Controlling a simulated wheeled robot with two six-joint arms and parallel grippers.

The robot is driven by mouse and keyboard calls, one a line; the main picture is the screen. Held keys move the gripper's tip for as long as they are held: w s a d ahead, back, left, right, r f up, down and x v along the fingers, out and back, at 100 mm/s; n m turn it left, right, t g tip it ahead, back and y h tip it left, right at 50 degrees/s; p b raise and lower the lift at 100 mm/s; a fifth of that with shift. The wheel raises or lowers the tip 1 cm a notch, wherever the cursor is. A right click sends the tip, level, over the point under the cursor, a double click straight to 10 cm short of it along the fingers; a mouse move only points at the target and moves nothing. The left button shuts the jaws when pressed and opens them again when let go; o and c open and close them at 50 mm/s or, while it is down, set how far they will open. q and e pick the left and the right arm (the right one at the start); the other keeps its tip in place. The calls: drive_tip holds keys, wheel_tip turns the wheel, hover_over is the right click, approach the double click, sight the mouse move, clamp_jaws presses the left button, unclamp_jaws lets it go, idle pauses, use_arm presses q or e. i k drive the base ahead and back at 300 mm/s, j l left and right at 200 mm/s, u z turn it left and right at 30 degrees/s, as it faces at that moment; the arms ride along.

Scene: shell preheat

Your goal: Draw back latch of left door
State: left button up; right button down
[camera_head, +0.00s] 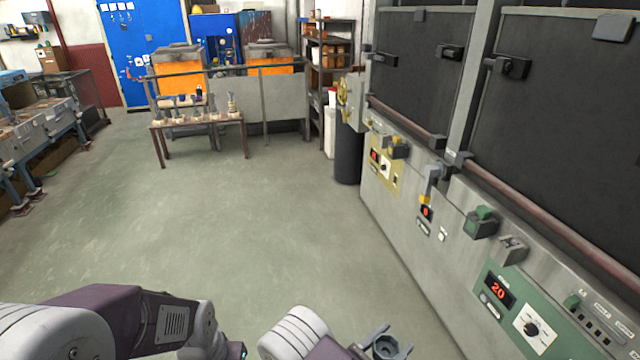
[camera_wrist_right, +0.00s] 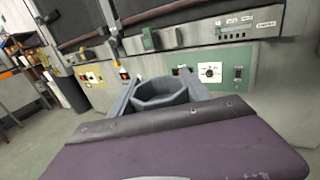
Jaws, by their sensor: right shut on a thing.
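The left oven door (camera_head: 415,75) is a dark panel at the upper right, and it looks closed. A small dark latch-like block (camera_head: 450,52) sits at its right edge. A grey block with a yellow part (camera_head: 398,150) sits below the door; I cannot tell which of these is its latch. My right gripper (camera_head: 387,343) is shut on a dark grey, many-sided hollow cup (camera_wrist_right: 160,94), well away from the doors. The cup is between the two fingers in the right wrist view. My left arm shows at the lower left, but its gripper is out of view.
A second dark door (camera_head: 570,120) is at the right, above a green control panel (camera_head: 515,310) reading 20. A grey lever (camera_head: 431,182) stands between the panels. A rusty rail (camera_head: 540,205) runs along the oven front. A small table (camera_head: 196,122) stands farther back. The floor between is clear.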

sight(368, 56)
drive_tip(key=i, duration=1.85)
drive_tip(key=i+j+z, duration=0.2)
drive_tip(key=i+z, duration=0.25)
drive_tip(key=i, duration=0.25)
drive_tip(key=i+j+z, duration=0.4)
drive_tip(key=i, duration=0.3)
drive_tip(key=i+j+z, duration=0.45)
drive_tip(key=j, duration=0.3)
drive_tip(key=i, duration=0.1)
